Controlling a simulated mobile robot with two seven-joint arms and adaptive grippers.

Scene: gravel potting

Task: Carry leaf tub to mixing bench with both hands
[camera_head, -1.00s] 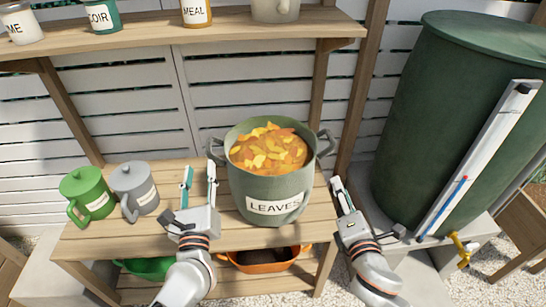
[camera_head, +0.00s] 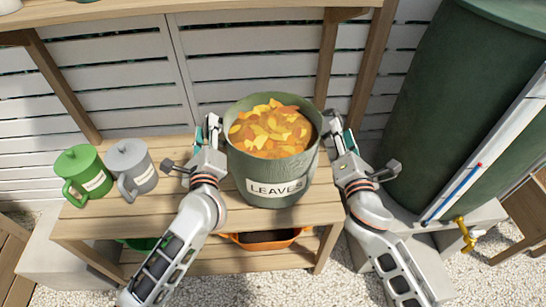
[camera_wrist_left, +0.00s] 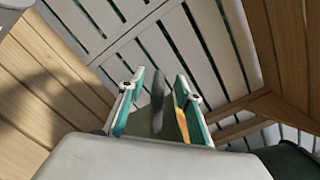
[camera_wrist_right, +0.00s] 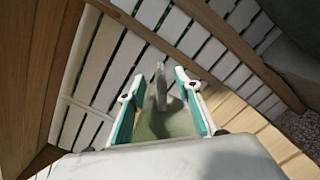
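The leaf tub (camera_head: 270,160) is a round green-grey pot labelled LEAVES, standing upright on the slatted wooden bench and filled with orange and yellow leaves (camera_head: 268,130). My left gripper (camera_head: 212,125) is at the tub's left side, and my right gripper (camera_head: 335,125) is at its right side. In the left wrist view a tub handle (camera_wrist_left: 157,98) stands between the open fingers, with a gap on both sides. In the right wrist view the other handle (camera_wrist_right: 160,90) stands between the open fingers. In the head view the grippers mostly hide both handles.
A green lidded can (camera_head: 82,172) and a grey one (camera_head: 131,168) stand on the bench's left. An orange container (camera_head: 262,240) sits on the lower shelf. A large green barrel (camera_head: 450,110) with a yellow tap (camera_head: 466,235) stands at right. A shelf (camera_head: 180,8) runs above.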

